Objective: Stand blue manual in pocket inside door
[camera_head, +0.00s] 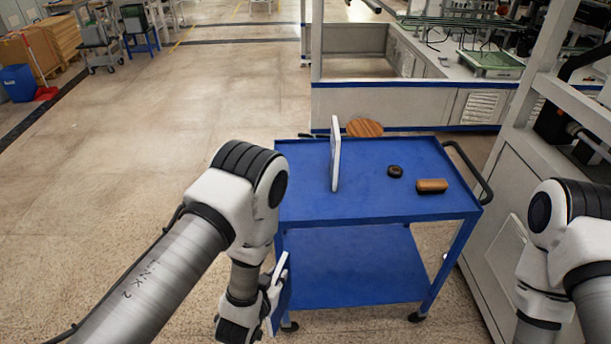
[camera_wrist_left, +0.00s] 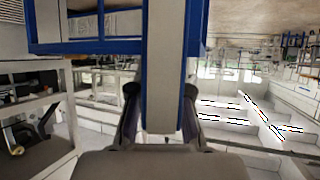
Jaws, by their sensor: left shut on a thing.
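My left gripper (camera_head: 265,298) hangs low at the near left corner of the blue cart. In the left wrist view its two dark fingers (camera_wrist_left: 161,105) are closed on both sides of the blue manual (camera_wrist_left: 165,70), which shows a pale edge between blue covers. In the head view the manual (camera_head: 281,299) is upright, partly hidden by the wrist. A pale flat panel (camera_head: 507,252) is on the grey cabinet at the right; I cannot tell whether it is the door pocket. My right arm comes in at the right, with its gripper out of frame.
The grey cabinet (camera_head: 484,222) borders the right. Open floor lies left.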

